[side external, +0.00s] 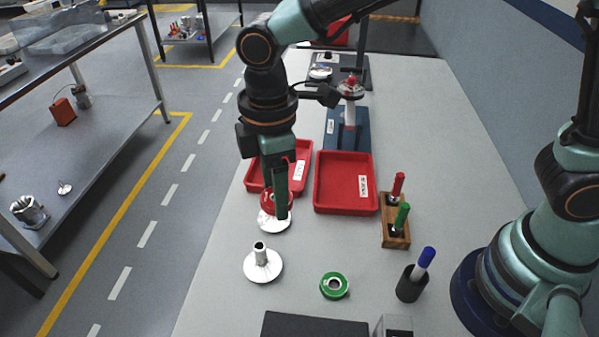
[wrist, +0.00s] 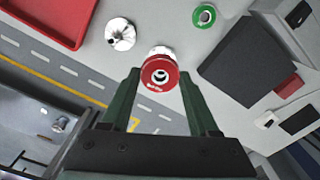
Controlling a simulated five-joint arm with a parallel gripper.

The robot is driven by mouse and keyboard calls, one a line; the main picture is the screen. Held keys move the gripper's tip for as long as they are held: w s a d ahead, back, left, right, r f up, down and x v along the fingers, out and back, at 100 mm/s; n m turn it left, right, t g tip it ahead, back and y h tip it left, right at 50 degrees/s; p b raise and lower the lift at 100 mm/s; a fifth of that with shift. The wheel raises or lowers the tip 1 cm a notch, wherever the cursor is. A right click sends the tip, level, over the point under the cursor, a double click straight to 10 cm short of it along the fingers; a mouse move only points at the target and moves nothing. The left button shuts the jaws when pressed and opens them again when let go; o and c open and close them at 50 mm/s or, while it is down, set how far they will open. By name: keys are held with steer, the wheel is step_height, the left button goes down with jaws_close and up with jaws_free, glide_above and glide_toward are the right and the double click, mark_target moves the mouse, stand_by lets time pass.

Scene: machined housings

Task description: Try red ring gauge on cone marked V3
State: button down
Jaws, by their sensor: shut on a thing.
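My gripper (side external: 281,207) is shut on the red ring gauge (side external: 267,202). The wrist view shows the red ring (wrist: 159,73) with its bore facing the camera, between the fingertips (wrist: 159,76). One silver cone (side external: 262,263) stands on a round base on the open table; in the wrist view a cone (wrist: 160,50) shows partly behind the ring. A second cone (side external: 275,224) is nearer the trays, partly covered by the gripper and ring; it is clear of them in the wrist view (wrist: 120,35). The ring appears held above the table. No cone marking is legible.
A green ring (side external: 334,286) lies on the table. Two red trays (side external: 346,209) are behind. A wooden rack (side external: 395,240) holds red- and green-handled tools. A black cup (side external: 410,285) holds a blue marker. A dark box (side external: 314,325) is at the front; a blue stand (side external: 347,139) is farther back.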

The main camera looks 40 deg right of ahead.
mark_target(258, 246)
steer(key=a, duration=0.1)
steer(key=a+f, duration=0.2)
steer(key=a, duration=0.1)
steer(key=shift+w+f, duration=0.2)
steer(key=shift+w, duration=0.05)
steer(key=shift+f, duration=0.15)
steer(key=shift+d+f, duration=0.1)
steer(key=shift+f, duration=2.15)
steer(key=shift+f, duration=0.7)
steer(key=shift+r, duration=0.1)
stand_by(1.1)
steer(key=shift+r, duration=1.7)
steer(key=shift+r, duration=2.55)
